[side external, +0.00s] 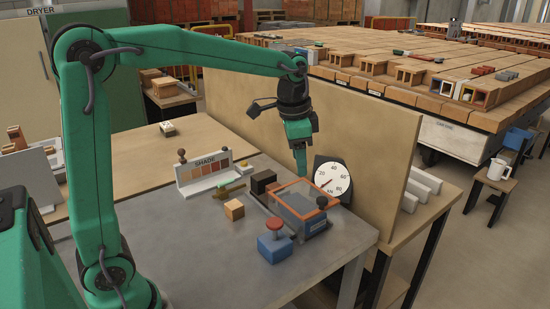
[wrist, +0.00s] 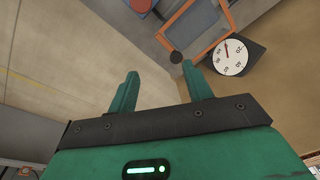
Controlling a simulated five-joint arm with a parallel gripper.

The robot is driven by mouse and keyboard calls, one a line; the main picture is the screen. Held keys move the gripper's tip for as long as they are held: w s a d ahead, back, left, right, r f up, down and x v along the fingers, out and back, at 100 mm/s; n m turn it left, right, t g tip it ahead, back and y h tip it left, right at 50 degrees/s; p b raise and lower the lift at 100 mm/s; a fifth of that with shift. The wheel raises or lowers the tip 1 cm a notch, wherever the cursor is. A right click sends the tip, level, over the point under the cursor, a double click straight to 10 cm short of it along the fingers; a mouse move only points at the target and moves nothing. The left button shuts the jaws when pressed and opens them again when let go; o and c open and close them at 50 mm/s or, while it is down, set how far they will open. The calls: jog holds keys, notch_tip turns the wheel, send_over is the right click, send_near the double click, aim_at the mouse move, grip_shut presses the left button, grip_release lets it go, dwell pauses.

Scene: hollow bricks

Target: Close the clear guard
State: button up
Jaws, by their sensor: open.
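I cannot tell how far the panel is tilted. In the wrist view the orange frame (wrist: 208,52) is at the top, with a dark knob (wrist: 176,57) just beyond the right fingertip. My gripper (side external: 301,172) points down above the guard's far side. Its fingers are apart and empty in the wrist view (wrist: 159,72).
A dial (side external: 332,180) stands behind the guard, before a tan partition (side external: 370,130). A blue block with a red button (side external: 275,245) is in front. The front bench is clear.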

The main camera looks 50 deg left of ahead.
aim_at(322, 199)
jog(key=w+f+m, duration=0.1)
jog(key=w+f, duration=0.1)
jog(key=w, duration=0.1)
jog(key=w+f+m+g, duration=0.1)
jog(key=w+f, duration=0.3)
jog(key=w, duration=0.1)
jog(key=shift+w+d+f+m+g, duration=0.15)
jog(key=shift+w+m+g, duration=0.15)
jog(key=shift+m+g, duration=0.1)
jog(key=shift+f, duration=3.9)
grip_shut()
